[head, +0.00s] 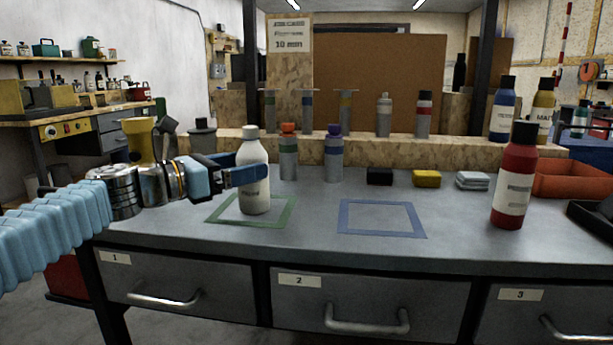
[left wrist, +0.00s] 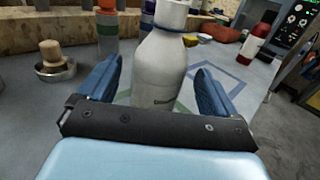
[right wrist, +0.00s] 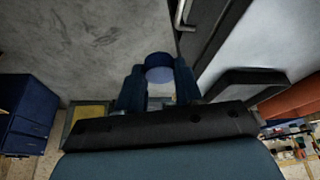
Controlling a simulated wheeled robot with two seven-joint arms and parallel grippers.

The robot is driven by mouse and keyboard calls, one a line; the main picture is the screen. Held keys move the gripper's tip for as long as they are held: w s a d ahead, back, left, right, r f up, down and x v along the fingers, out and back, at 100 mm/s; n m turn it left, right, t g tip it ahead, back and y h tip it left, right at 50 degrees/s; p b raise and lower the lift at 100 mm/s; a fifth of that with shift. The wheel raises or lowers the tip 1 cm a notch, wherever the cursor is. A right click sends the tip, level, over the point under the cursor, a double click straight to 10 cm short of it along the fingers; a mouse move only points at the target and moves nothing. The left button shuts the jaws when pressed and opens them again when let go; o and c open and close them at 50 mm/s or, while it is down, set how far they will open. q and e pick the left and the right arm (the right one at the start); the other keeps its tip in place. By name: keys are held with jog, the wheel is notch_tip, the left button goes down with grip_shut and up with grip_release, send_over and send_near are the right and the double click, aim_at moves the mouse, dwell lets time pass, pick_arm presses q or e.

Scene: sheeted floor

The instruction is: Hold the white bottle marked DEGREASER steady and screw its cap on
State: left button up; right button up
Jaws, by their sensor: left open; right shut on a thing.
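The white bottle (head: 256,190) stands upright on the workbench, inside the green outlined square (head: 222,219). Its top is white in the head view. In the left wrist view the bottle (left wrist: 160,72) shows a blue ring near its neck, its top is cut off, and its small marking is unreadable. My left gripper (head: 246,175) is open, with its fingers either side of the bottle. My right gripper (right wrist: 159,82) shows only in its own wrist view, shut on a round blue cap-like piece (right wrist: 159,68).
An empty blue outlined square (head: 345,218) lies to the right. Orange-topped (head: 288,158) and purple-topped (head: 334,160) bottles stand behind. A red bottle (head: 515,180) stands at right, near an orange tray (head: 570,181). Black (head: 379,177) and yellow (head: 426,179) blocks lie between.

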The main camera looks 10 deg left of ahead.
pick_arm(q)
jog(key=x, duration=0.4)
jog(key=shift+w+d+p, duration=0.2)
jog(key=shift+p, duration=0.1)
jog(key=shift+f, duration=0.1)
jog(key=c, duration=1.1)
